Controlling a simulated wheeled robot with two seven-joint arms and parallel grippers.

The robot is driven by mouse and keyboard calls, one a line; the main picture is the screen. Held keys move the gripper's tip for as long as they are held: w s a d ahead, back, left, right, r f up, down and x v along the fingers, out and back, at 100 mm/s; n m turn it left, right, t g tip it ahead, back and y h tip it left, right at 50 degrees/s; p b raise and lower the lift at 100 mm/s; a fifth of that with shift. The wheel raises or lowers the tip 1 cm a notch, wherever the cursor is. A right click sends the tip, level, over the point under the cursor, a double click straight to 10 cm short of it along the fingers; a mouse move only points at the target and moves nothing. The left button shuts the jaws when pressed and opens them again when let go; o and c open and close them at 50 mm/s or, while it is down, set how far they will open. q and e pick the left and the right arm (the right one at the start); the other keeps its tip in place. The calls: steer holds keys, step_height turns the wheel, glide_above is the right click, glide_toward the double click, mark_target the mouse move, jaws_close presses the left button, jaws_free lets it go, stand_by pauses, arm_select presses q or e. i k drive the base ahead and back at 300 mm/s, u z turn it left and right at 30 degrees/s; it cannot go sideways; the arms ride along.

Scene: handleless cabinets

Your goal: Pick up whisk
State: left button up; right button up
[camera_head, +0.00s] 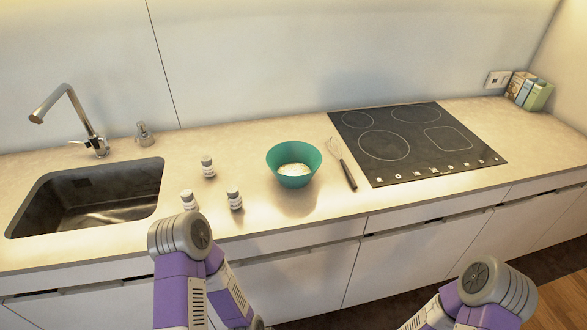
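A whisk (343,164) lies on the counter between the green bowl and the black cooktop. Its wire head points to the back and its dark handle points toward the front edge. The green bowl (293,158) stands just left of it with something pale inside. Neither gripper's fingers can be seen.
Three small jars (208,167) stand left of the bowl. A sink (88,196) with a tap (75,120) is at the left. The cooktop (415,142) lies right of the whisk. Boxes (530,91) stand at the far right. Counter in front of the bowl is clear.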

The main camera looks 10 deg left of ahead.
mark_target(347, 172)
steer(key=z, duration=1.65)
steer(key=i, duration=1.3)
steer(key=u, duration=2.55)
